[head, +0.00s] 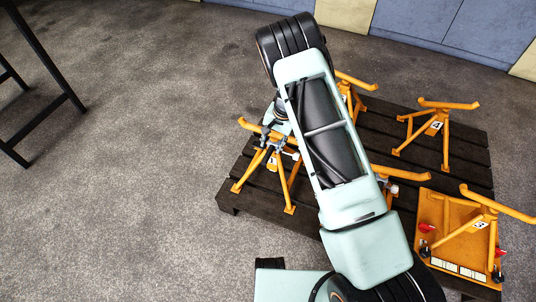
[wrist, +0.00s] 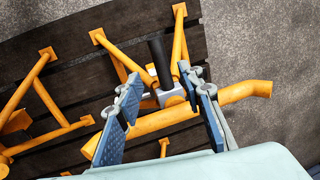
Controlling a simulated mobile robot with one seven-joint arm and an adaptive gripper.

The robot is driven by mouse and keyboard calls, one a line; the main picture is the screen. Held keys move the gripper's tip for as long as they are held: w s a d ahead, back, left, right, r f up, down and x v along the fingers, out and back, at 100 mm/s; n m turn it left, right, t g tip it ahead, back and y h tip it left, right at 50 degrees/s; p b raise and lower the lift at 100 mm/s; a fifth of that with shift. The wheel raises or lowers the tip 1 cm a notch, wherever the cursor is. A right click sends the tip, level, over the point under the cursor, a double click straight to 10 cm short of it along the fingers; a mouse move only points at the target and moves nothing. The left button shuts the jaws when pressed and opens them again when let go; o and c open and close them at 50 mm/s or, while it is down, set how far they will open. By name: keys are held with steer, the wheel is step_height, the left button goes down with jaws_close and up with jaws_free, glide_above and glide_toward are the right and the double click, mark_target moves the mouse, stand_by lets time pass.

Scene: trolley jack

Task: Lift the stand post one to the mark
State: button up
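Stand one (head: 286,188), an orange tripod with a partly hidden number plate, stands at the left of the dark pallet. Its orange top bar (head: 252,127) slants up to the left end. In the wrist view the same bar (wrist: 165,119) runs across, with a grey metal collar and a black handle (wrist: 159,64) beside it. My gripper (head: 278,140) is at the stand's top. In the wrist view my gripper (wrist: 166,112) is open, its two blue-grey fingers apart over the bar, either side of the collar. Contact is unclear. I cannot make out a height mark.
Stand four (head: 445,145) is at the pallet's back right. Another stand sits on an orange plate (head: 452,213) with red knobs at front right. Further stands are partly behind my arm. The pallet (head: 235,205) has open floor to its left; a black-legged frame (head: 45,60) is far left.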

mark_target(268, 155)
steer(key=f, duration=0.2)
steer(key=a+f+b, duration=0.1)
steer(key=f, duration=0.4)
steer(key=shift+w+a+f, duration=0.15)
steer(key=shift+w, duration=0.1)
steer(key=shift+c, duration=0.7)
jaws_close()
